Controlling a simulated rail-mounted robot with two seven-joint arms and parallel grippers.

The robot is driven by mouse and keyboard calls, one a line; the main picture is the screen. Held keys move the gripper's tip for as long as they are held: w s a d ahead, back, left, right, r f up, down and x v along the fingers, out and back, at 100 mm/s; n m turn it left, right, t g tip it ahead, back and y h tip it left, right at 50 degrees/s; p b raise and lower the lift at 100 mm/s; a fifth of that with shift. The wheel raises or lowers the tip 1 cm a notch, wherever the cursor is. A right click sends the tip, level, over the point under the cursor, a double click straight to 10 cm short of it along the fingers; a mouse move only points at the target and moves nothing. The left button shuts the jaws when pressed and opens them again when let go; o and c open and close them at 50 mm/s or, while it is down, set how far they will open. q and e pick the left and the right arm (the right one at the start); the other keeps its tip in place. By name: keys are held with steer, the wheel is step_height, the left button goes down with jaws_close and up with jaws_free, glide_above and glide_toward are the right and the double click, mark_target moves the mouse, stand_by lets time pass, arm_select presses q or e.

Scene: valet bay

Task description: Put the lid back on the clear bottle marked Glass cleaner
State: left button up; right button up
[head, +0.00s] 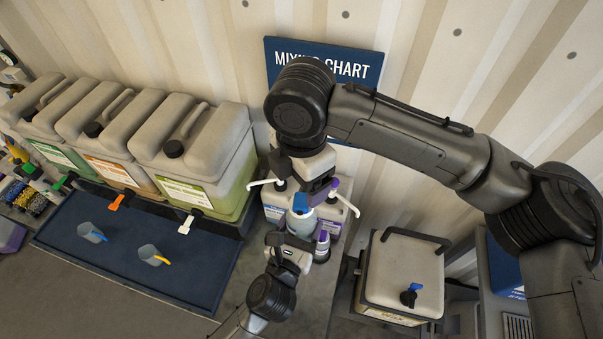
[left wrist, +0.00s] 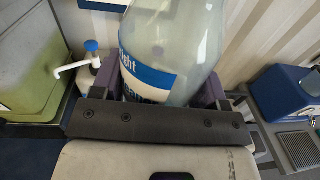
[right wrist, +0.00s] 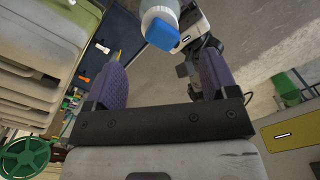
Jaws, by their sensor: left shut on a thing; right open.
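The clear bottle (left wrist: 190,45) with a blue and white label stands between the left gripper's jaws in the left wrist view; the label is only partly readable. My left gripper (head: 292,238) is shut on this bottle. A blue lid (right wrist: 162,34) shows at the bottle's top in the right wrist view, and also in the head view (head: 300,203). I cannot tell whether it is fully seated. My right gripper (right wrist: 162,72) is open, with its purple fingers apart and the lid beyond their tips. In the head view the right arm's wrist hangs just above the bottle.
Large jugs (head: 190,150) and a blue tray (head: 120,262) with two cups lie left. A lidded container (head: 405,270) stands right.

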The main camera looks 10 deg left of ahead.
mark_target(301, 199)
steer(key=n, duration=0.3)
stand_by(0.5)
steer(key=shift+f, duration=4.05)
